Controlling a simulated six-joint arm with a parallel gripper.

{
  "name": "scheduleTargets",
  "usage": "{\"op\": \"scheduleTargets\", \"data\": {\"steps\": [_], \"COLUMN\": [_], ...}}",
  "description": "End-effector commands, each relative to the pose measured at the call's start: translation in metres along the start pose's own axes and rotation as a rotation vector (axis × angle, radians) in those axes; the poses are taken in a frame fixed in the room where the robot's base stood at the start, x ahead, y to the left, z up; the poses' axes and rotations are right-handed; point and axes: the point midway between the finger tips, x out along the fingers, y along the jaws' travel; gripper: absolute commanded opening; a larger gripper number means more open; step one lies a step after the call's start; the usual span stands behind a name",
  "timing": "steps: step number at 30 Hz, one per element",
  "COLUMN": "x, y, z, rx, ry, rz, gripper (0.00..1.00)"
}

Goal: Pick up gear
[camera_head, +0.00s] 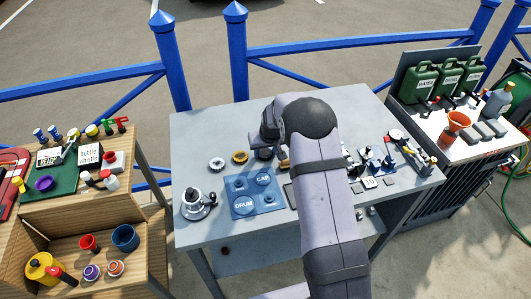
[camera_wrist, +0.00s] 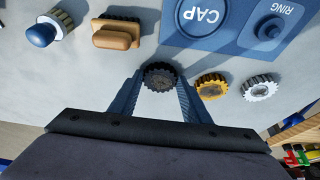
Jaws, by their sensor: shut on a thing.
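A dark toothed gear (camera_wrist: 160,75) is between the two fingers of my gripper (camera_wrist: 161,84), which is shut on it. In the head view the dark gear (camera_head: 264,154) shows just below my gripper at the back of the grey table. A brass gear (camera_head: 240,156) and a silver gear (camera_head: 217,164) lie to its left. In the wrist view the brass gear (camera_wrist: 211,86) and the silver gear (camera_wrist: 260,87) lie to the right of my fingers. I cannot tell whether the dark gear touches the table.
A blue mat (camera_head: 244,210) with marked places, including DRUM and CAP, lies in front of the gears. A winch (camera_head: 196,205) stands at the table's left front. A tan block-shaped part (camera_wrist: 116,36) and a blue-ended part (camera_wrist: 42,34) lie close by. My arm hides the table's middle.

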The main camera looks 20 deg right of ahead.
Motion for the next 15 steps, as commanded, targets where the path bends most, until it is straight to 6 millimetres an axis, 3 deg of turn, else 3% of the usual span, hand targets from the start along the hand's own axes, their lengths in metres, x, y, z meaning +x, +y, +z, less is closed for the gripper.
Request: {"op": "scheduleTargets", "data": {"steps": [8, 15], "x": [-0.021, -0.059], "y": [0.0, 0.0], "z": [-0.011, -0.026], "rx": [0.0, 0.0], "ry": [0.006, 0.007], "rz": [0.0, 0.001], "gripper": [0.16, 0.16]}}
